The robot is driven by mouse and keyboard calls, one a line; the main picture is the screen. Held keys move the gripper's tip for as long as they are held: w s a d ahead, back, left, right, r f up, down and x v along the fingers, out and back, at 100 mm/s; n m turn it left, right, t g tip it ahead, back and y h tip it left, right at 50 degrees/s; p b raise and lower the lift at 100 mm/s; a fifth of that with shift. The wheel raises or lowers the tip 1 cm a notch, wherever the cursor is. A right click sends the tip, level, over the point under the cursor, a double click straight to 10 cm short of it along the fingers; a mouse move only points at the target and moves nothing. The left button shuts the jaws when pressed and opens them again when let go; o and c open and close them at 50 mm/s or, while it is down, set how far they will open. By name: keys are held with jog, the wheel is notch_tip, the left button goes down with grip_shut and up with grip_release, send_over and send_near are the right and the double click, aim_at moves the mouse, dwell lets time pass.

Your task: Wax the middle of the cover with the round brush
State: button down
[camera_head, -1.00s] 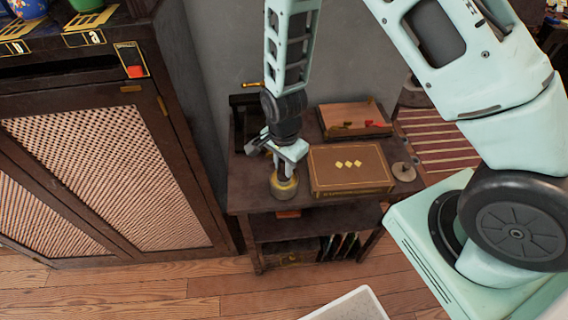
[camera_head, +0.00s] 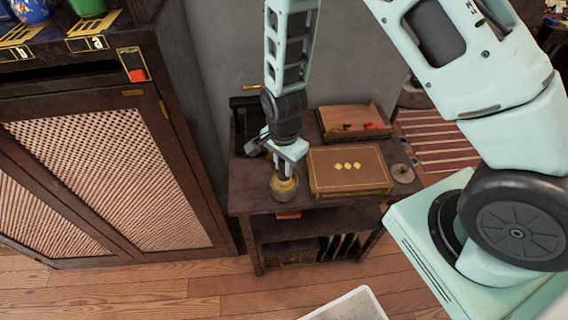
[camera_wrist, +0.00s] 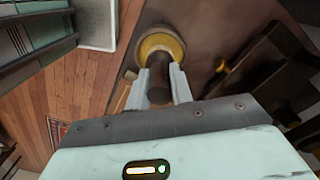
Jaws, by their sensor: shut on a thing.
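In the wrist view, my gripper (camera_wrist: 160,74) is shut on the dark upright handle of the round brush (camera_wrist: 159,82). The handle's far end is at the tin (camera_wrist: 162,42). The brush head is hidden, so I cannot tell how deep it sits in the tin.
A dark cabinet (camera_head: 110,160) stands close at left. A white tray (camera_head: 350,305) is in front.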

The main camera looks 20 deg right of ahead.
jog(key=shift+r+p, duration=2.15)
jog(key=shift+r, duration=0.75)
